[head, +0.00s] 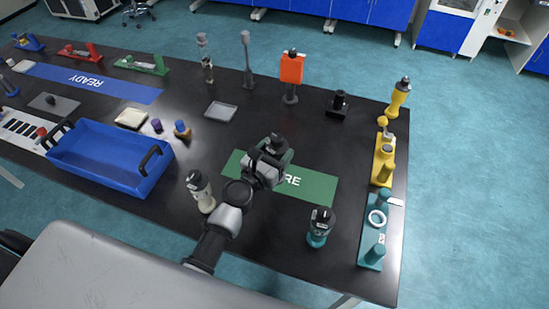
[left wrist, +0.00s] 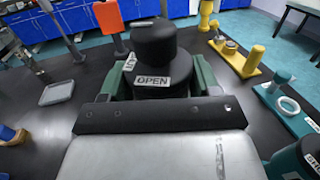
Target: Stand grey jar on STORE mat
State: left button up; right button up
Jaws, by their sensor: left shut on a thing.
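My left gripper (head: 272,152) is shut on a black-lidded jar (head: 281,147) over the green STORE mat (head: 318,186). In the left wrist view the jar's black lid (left wrist: 153,45) is upright and carries an OPEN label. The jar's body is mostly hidden by the gripper, so its colour is hard to tell. I cannot tell whether its base touches the mat. The gripper covers the middle of the mat and part of its lettering. My right gripper is not in view.
A pale jar (head: 201,193) stands left of my left arm, and a teal jar (head: 319,230) right of the mat's near edge. Yellow (head: 382,165) and teal (head: 371,250) stands line the right edge. A blue tray (head: 100,155) is left. The mat's right end is clear.

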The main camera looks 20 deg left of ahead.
pick_arm(q)
jog(key=w+a+f+b, duration=0.4)
jog(key=w+f+b, duration=0.2)
jog(key=f+b, duration=0.3)
jog(key=shift+w, duration=0.25)
jog(key=o, duration=1)
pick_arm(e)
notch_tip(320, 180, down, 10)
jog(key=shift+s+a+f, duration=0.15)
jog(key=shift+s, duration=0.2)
